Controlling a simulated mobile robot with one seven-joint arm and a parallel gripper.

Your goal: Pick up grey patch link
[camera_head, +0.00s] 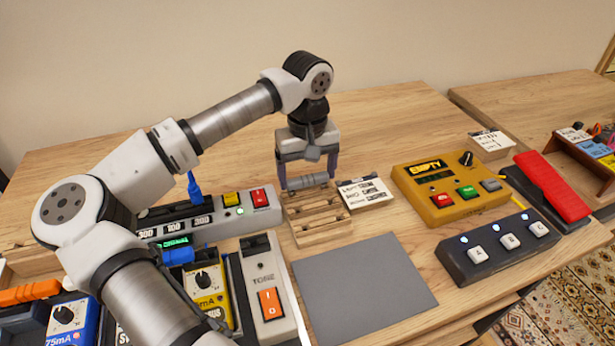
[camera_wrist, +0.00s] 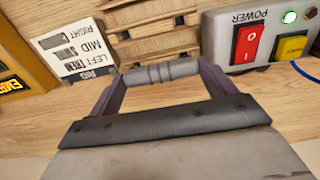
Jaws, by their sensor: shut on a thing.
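The grey patch link (camera_wrist: 160,72) is a short ribbed grey cylinder. It lies across between the two purple-grey fingers of my gripper (camera_head: 307,181), which is shut on its two ends. In the head view the link (camera_head: 316,179) shows at the back end of a slotted wooden rack (camera_head: 318,216). In the wrist view the link overlaps the near edge of the rack (camera_wrist: 150,43). It looks raised off the rack, but the exact gap is hard to tell.
A label card (camera_head: 364,191) stands right of the rack. A power strip (camera_head: 215,222) with red and yellow switches is close on the left. A yellow box (camera_head: 448,202) and a dark three-button pedal (camera_head: 497,248) are to the right. A grey mat (camera_head: 364,287) lies clear in front.

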